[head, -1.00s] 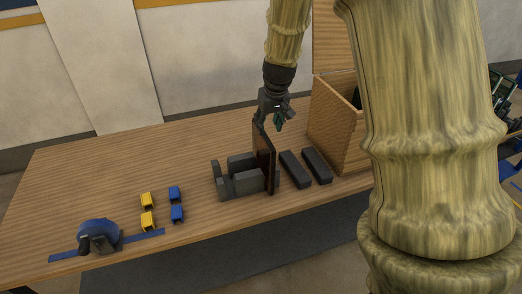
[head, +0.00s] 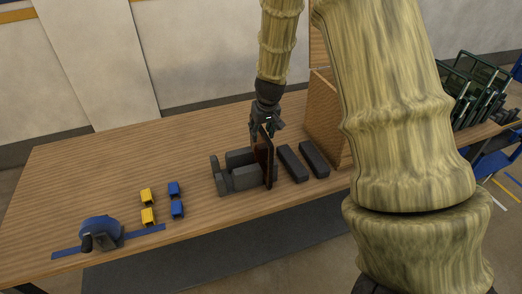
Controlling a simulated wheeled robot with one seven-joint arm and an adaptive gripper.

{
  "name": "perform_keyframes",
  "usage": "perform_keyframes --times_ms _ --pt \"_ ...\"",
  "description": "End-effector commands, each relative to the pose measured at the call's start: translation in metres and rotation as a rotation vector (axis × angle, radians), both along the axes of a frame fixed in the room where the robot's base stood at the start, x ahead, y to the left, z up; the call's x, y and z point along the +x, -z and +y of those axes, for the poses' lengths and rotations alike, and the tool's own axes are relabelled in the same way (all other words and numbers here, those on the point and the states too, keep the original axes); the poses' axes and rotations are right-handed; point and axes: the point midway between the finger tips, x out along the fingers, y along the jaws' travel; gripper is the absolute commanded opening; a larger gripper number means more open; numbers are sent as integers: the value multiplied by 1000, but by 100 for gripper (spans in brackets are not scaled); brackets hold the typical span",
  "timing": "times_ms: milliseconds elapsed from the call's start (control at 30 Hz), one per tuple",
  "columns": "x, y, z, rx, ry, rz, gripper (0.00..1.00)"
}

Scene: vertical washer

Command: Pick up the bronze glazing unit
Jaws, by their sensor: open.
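The bronze glazing unit (head: 263,158) is a dark brown upright panel standing at the right end of a grey block fixture (head: 236,176) on the wooden table. My gripper (head: 266,136) is above and at the upper part of the panel, pointing down. Its fingers are open and appear to be around or beside the panel's top edge; I cannot tell whether they touch it. The fingertips are small and partly hidden by the panel.
Two dark bars (head: 301,161) lie right of the panel. A wooden box (head: 325,118) stands behind them, partly hidden by my arm. A rack of dark-framed panels (head: 478,90) stands far right. The table's back left is clear.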

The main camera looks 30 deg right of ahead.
Motion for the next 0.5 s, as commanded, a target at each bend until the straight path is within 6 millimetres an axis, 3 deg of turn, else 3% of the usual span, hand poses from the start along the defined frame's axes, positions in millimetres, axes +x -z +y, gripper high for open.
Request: perform_keyframes --times_ms 233,500 --pt "8 22 1 1 -1 2 43" --pt "12 33 1 0 -1 0 43"
